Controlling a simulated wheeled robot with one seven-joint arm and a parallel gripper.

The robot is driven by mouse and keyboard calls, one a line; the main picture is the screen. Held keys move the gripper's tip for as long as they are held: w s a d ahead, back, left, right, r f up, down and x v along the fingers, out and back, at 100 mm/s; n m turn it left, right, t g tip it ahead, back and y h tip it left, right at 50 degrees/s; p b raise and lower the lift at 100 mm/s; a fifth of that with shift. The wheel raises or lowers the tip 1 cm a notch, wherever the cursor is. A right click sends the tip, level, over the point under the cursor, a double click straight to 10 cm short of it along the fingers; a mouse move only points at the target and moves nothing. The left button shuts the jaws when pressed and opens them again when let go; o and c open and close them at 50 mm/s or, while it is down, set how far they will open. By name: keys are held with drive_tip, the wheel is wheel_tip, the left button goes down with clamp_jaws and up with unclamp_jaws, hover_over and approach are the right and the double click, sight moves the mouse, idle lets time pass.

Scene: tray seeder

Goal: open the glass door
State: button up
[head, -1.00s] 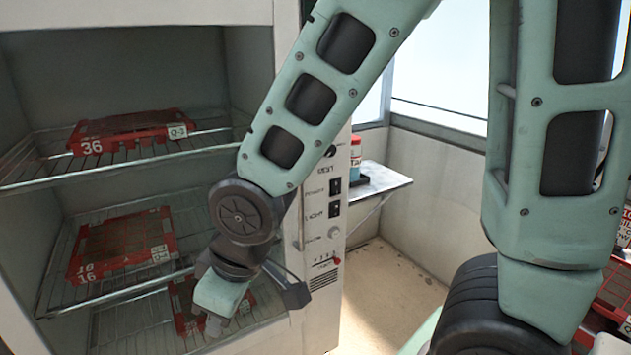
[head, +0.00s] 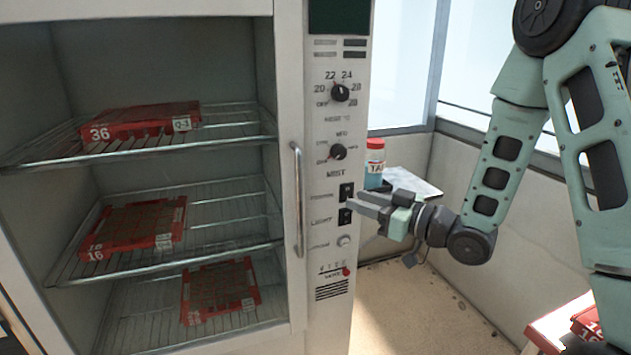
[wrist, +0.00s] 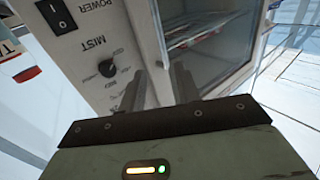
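The glass door covers the front of the white cabinet at the left of the head view and looks shut. Its upright metal handle (head: 297,200) is on the door's right edge. The glass also shows in the wrist view (wrist: 205,50). My gripper (head: 362,205) is in front of the control panel, right of the handle, with its fingers pointing left. It is apart from the handle and holds nothing. In the wrist view its two fingers (wrist: 172,82) stand a little apart, so it looks partly open.
The control panel (head: 330,120) has knobs and switches close to my fingers. Red trays (head: 140,120) lie on wire shelves behind the glass. A bottle with a red cap (head: 375,165) stands on a side shelf (head: 412,183) behind my gripper. Open floor (head: 410,300) lies right of the cabinet.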

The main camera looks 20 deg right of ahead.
sight(301, 182)
drive_tip(key=p+x, duration=0.3)
drive_tip(key=x, duration=1.4)
drive_tip(key=shift+a, duration=0.15)
clamp_jaws()
